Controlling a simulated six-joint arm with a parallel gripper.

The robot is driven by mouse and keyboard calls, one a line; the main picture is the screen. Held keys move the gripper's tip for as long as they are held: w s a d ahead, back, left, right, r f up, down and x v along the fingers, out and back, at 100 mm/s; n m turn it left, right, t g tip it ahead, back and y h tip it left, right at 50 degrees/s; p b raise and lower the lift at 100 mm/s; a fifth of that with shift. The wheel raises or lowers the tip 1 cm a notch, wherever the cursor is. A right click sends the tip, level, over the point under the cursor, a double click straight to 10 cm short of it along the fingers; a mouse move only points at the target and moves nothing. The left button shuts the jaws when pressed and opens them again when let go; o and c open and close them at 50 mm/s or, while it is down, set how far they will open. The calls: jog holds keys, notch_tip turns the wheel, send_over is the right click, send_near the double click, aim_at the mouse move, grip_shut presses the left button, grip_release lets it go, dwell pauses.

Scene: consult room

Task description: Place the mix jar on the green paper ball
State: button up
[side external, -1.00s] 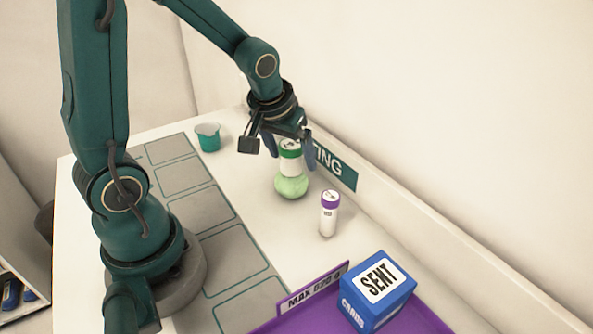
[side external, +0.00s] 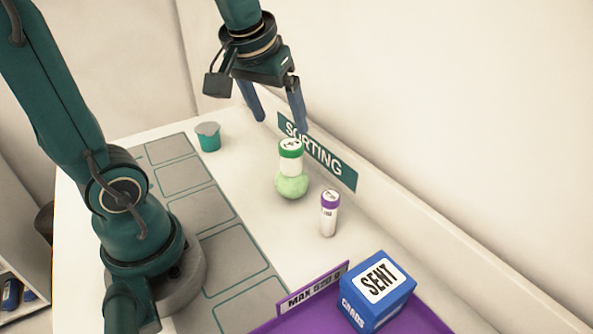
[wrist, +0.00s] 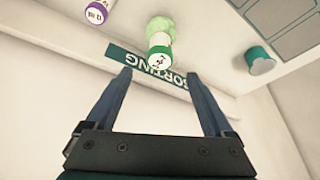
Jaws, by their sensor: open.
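A white jar with a green lid (side external: 290,158) stands upright on the light green paper ball (side external: 292,185) on the white table; I take it for the mix jar. In the wrist view the jar (wrist: 160,53) shows in front of the ball (wrist: 159,25). My gripper (side external: 279,125) is open and empty, raised above and behind the jar, apart from it. Its two fingers (wrist: 162,72) are spread wide in the wrist view. The jar's own label cannot be read.
A purple-lidded vial (side external: 329,213) stands right of the ball. A teal cup (side external: 208,137) is at the back left. A blue SENT box (side external: 378,291) sits in a purple tray (side external: 290,325). The SORTING sign (side external: 335,169) lines the wall. Outlined grey pads (side external: 200,213) lie left.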

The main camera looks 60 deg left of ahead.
jog(key=s+d+f+m+t+h, duration=0.1)
jog(key=s+d+m+h, duration=0.1)
jog(key=s+d+m, duration=0.3)
jog(key=s+d, duration=0.2)
jog(key=s, duration=0.2)
jog(key=shift+d+f+t, duration=0.15)
jog(key=shift+f+t, duration=0.15)
jog(key=shift+f, duration=0.1)
